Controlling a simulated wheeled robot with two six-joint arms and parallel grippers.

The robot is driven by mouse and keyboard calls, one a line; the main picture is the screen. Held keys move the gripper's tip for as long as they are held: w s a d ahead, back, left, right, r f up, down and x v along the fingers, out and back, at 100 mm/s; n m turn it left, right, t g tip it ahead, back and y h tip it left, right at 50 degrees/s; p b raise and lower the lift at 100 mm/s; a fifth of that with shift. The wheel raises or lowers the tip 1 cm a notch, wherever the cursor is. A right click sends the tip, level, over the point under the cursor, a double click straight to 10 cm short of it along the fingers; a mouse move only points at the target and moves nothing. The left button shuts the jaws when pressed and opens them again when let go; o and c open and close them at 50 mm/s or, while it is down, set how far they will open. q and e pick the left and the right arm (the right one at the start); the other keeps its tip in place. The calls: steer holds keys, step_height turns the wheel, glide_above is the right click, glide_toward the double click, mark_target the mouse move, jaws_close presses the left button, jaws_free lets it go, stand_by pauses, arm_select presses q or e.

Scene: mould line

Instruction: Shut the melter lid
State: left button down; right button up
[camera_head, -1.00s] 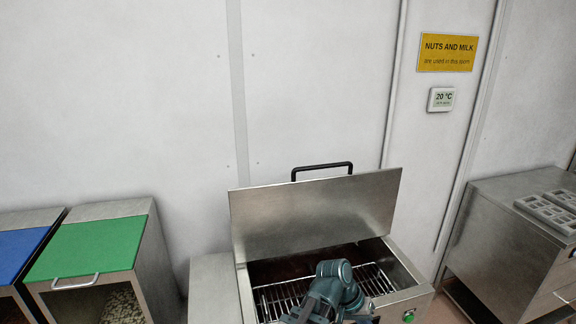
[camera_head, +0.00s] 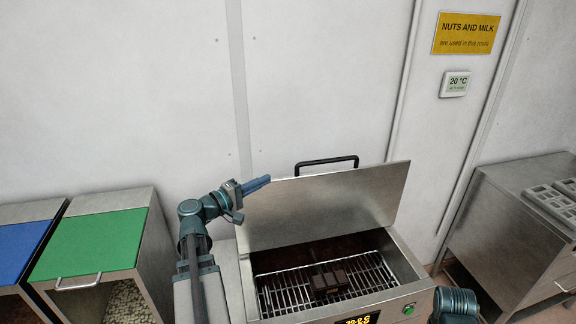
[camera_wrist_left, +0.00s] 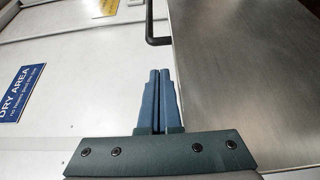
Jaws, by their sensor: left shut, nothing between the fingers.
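The melter (camera_head: 408,290) is a steel box with a wire rack inside and dark chocolate blocks (camera_head: 330,281) on the rack. Its steel lid (camera_head: 325,208) stands open, tilted up at the back, with a black handle (camera_head: 326,163) on its top edge. My left gripper (camera_head: 262,183) is at the lid's upper left corner, shut and empty. In the left wrist view its blue fingers (camera_wrist_left: 157,78) are together, beside the lid's edge (camera_wrist_left: 245,70); whether they touch it I cannot tell. The black handle (camera_wrist_left: 150,32) lies beyond the fingertips. Part of my right arm shows at the bottom right; its gripper is out of view.
Bins with a blue lid (camera_head: 20,248) and a green lid (camera_head: 90,245) stand at the left. A steel cabinet (camera_head: 500,240) with moulds (camera_head: 553,203) on top stands at the right. A white wall (camera_head: 320,80) is close behind the melter.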

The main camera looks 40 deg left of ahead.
arm_select(q)
steer(key=x, duration=1)
steer(key=shift+d, duration=0.1)
